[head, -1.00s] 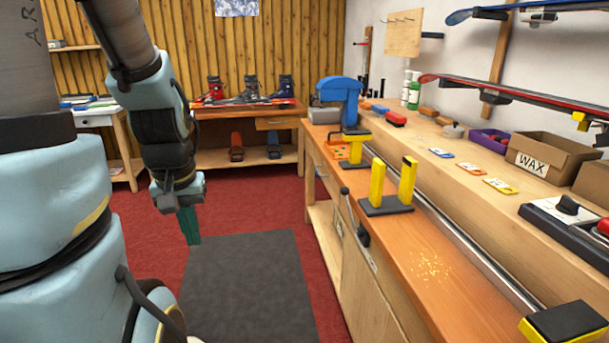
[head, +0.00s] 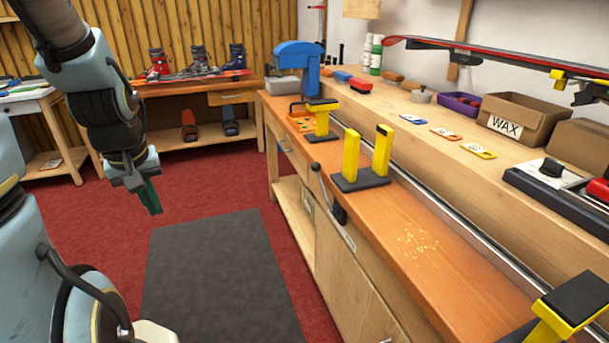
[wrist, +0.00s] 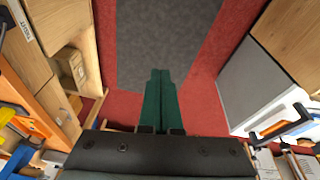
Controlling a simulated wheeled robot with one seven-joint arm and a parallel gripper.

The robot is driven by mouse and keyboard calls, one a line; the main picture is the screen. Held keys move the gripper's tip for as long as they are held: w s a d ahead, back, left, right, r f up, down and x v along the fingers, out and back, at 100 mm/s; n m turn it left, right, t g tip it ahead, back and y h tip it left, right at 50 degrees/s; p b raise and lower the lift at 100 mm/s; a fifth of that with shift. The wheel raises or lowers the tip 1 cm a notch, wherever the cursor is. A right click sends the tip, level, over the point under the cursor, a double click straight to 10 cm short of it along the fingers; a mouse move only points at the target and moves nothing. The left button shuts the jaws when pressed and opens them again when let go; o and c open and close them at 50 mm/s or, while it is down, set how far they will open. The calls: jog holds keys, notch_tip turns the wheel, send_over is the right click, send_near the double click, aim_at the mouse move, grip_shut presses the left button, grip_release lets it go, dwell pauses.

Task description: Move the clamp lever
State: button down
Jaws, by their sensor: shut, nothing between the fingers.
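The clamp lever (head: 320,187) is a thin dark bar with a round black knob on top, mounted on the front edge of the bench beside a black block. It stands tilted below the yellow-posted vise (head: 361,180). My gripper (head: 153,203) hangs over the floor, well to the left of the lever and apart from it. Its green fingers are together and empty. In the wrist view my gripper (wrist: 161,75) points down at the floor, fingers closed. I cannot make out the lever in the wrist view.
The wooden bench (head: 420,245) runs along the right with other yellow-and-black supports (head: 322,115). A blue machine (head: 298,58) stands at its far end. A grey mat (head: 215,270) and red carpet leave open floor between my arm and the bench. A back table (head: 215,88) holds ski boots.

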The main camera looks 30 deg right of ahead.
jog(key=w+d+f+n+t+h+b, duration=0.25)
jog(key=w+d+f+b, duration=0.3)
jog(key=d+f, duration=0.3)
jog(key=w+d+n+t+h+b, duration=0.1)
jog(key=w+d+n+h+b, duration=0.1)
jog(key=d, duration=0.9)
jog(key=w+d+n+t+h+b, duration=0.1)
jog(key=w+d+n+h+b, duration=0.2)
jog(key=d+n+h, duration=0.3)
jog(key=d+r+n+b, duration=0.1)
jog(key=d, duration=0.4)
jog(key=shift+w+b, duration=0.3)
jog(key=shift+b, duration=0.1)
jog(key=shift+f, duration=0.1)
jog(key=w+d+f, duration=0.2)
jog(key=d, duration=0.7)
jog(key=shift+s+t+b, duration=0.1)
jog(key=shift+t+b, duration=0.15)
jog(key=shift+b, duration=0.15)
